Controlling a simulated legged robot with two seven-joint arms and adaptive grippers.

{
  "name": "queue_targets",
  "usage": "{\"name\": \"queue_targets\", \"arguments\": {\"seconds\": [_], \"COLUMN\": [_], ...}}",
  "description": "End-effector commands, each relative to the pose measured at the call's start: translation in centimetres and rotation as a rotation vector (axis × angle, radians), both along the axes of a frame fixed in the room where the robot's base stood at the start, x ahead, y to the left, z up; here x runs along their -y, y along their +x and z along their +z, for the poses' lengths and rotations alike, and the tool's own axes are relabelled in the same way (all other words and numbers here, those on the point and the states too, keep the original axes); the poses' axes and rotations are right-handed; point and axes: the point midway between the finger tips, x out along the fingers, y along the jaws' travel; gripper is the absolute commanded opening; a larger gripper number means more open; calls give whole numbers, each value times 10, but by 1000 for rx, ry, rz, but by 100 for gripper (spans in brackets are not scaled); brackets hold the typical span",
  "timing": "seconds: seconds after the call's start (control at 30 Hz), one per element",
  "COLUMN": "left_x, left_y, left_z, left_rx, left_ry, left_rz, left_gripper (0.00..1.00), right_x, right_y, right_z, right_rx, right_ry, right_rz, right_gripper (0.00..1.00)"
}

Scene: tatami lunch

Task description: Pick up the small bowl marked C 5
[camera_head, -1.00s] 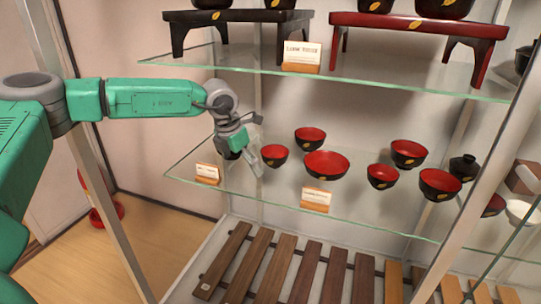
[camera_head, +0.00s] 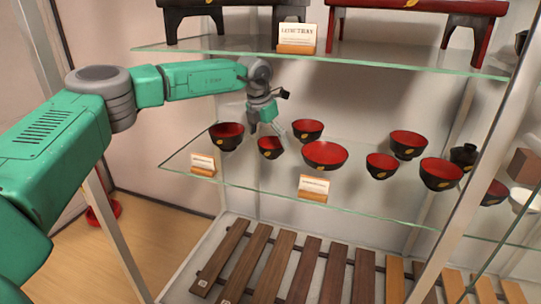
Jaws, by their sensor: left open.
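Several black bowls with red insides and gold marks stand on the middle glass shelf. No C 5 mark is readable, so I cannot tell which bowl carries it. One small bowl (camera_head: 270,153) is just below my left gripper (camera_head: 265,128). Another small bowl (camera_head: 381,172) stands further right. My left gripper is open and empty, fingers pointing down, above and close behind the first small bowl; I cannot tell whether they touch. My right gripper is not in view.
A larger bowl (camera_head: 226,143) stands left of the gripper, and a wide bowl (camera_head: 325,162) to its right. Label cards (camera_head: 203,162) (camera_head: 314,186) stand at the front edge. The upper glass shelf (camera_head: 240,50) holds low trays above my arm.

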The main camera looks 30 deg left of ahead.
Motion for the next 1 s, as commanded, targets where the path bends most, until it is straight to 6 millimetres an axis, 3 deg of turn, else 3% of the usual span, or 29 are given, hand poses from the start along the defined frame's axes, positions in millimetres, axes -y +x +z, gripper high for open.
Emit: {"name": "queue_targets", "arguments": {"seconds": [0.2,0.5,0.53,0.67,1.0], "left_x": [-2,-3,-3,0,-2], "left_y": [11,12,12,12,12], "left_z": [-28,-32,-32,-30,-31], "left_rx": [-2,0,0,-1,0], "left_ry": [-6,-7,-7,-4,-7], "left_rz": [0,0,0,-1,0], "left_gripper": [98,98,94,49,46], "right_x": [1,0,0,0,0], "right_y": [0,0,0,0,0], "right_z": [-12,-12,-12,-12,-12], "right_rx": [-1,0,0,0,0], "right_ry": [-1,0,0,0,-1], "right_rz": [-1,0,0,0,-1], "right_gripper": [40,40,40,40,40]}}
